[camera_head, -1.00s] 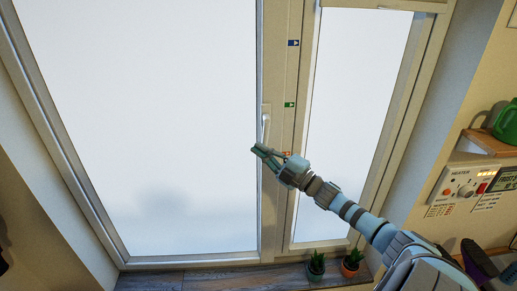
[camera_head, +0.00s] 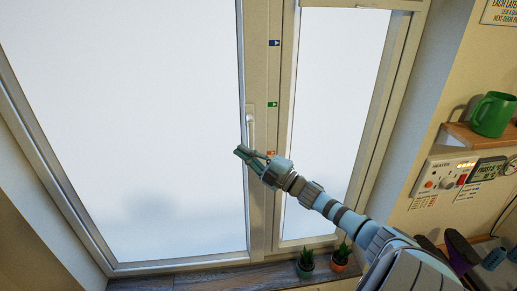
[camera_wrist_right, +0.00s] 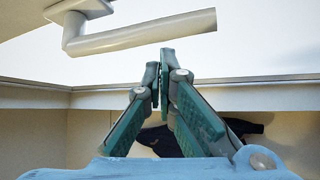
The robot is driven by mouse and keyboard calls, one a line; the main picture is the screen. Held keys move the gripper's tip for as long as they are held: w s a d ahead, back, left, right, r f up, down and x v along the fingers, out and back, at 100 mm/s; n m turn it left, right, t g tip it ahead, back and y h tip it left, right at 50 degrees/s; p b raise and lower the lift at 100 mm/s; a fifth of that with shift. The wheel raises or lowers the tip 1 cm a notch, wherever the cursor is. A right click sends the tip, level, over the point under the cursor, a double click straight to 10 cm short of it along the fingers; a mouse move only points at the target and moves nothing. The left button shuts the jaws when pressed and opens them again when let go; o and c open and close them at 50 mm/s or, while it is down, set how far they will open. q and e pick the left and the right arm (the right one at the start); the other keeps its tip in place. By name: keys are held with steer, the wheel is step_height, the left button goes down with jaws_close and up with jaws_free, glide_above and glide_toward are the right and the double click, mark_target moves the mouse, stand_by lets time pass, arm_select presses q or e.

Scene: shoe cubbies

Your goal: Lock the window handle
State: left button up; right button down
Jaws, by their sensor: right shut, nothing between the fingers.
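The white window handle (camera_head: 250,128) sits on the frame of the large left pane and hangs downward in the head view. In the right wrist view the handle (camera_wrist_right: 145,33) runs sideways from its base plate at the upper left. My right gripper (camera_head: 240,152) is shut and empty, its tips close to the handle's lower end in the head view. In the right wrist view the fingertips (camera_wrist_right: 159,62) are just below the handle in the picture, with a small gap. The handle's lower end is partly hidden by the gripper in the head view. My left gripper is out of view.
Blue (camera_head: 274,43), green (camera_head: 272,105) and orange (camera_head: 270,153) arrow stickers mark the frame beside the handle. Two potted plants (camera_head: 305,265) (camera_head: 340,258) stand on the sill below my right arm. A shelf with a green mug (camera_head: 493,115) and a heater panel (camera_head: 443,178) are at right.

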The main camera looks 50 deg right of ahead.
steer(key=s+p, duration=0.4)
steer(key=s, duration=0.4)
steer(key=shift+s+a, duration=0.15)
steer(key=shift+s, duration=0.15)
steer(key=shift+w, duration=0.1)
steer(key=shift+r, duration=0.1)
